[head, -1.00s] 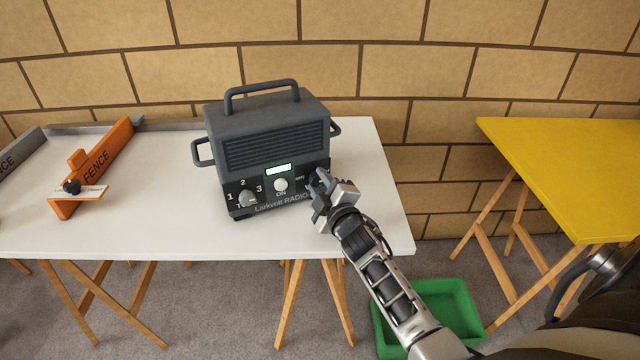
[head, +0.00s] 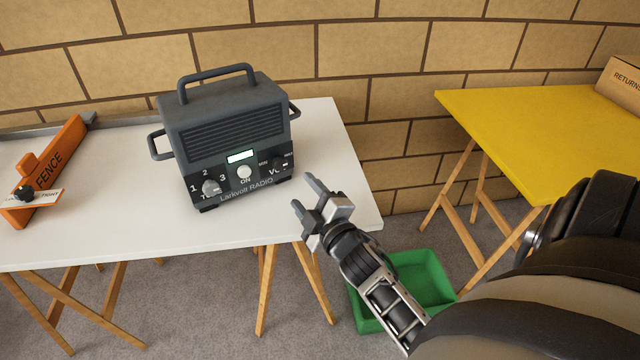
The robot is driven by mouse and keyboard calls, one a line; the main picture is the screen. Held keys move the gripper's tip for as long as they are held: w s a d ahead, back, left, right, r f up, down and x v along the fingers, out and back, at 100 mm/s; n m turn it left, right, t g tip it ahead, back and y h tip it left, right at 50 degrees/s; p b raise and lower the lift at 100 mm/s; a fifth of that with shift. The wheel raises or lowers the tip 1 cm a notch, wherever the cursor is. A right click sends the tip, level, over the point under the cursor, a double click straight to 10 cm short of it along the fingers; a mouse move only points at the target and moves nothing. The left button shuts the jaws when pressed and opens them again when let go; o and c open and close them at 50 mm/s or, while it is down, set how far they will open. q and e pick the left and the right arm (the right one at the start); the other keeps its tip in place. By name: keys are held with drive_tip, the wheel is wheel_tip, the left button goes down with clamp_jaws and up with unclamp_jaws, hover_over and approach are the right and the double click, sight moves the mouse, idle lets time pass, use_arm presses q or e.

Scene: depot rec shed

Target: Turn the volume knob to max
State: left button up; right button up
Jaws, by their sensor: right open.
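The dark grey Larkvolt radio (head: 225,135) stands on the white table (head: 330,150). Its volume knob (head: 280,164) is the dark one at the right of the front panel, below a MIN and a MAX mark; the knob's exact pointing is too small to tell. A light tuning knob (head: 211,187) is at the panel's left and a round ON button (head: 244,172) is in the middle, under a lit display (head: 240,157). My right gripper (head: 306,193) is open and empty, in front and to the right of the radio, apart from the volume knob. My left gripper is not in view.
An orange fence piece (head: 58,160) lies on the table's left part. A green bin (head: 425,277) stands on the floor below the table's right end. A yellow table (head: 530,130) with a cardboard box (head: 622,85) is at the right. The white table right of the radio is clear.

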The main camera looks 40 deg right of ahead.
drive_tip(key=s, duration=0.3)
drive_tip(key=s+a, duration=0.1)
drive_tip(key=s, duration=0.1)
drive_tip(key=shift+s, duration=0.3)
drive_tip(key=s+a+f+m+g+y, duration=0.3)
drive_tip(key=s+a+f+m, duration=0.1)
drive_tip(key=a, duration=0.5)
drive_tip(key=s+a+f+m+g+y, duration=0.3)
drive_tip(key=s+a+f+m+g, duration=0.1)
drive_tip(key=a, duration=0.4)
drive_tip(key=shift+s+a+f, duration=0.4)
drive_tip(key=shift+s+f, duration=0.35)
drive_tip(key=shift+s, duration=0.45)
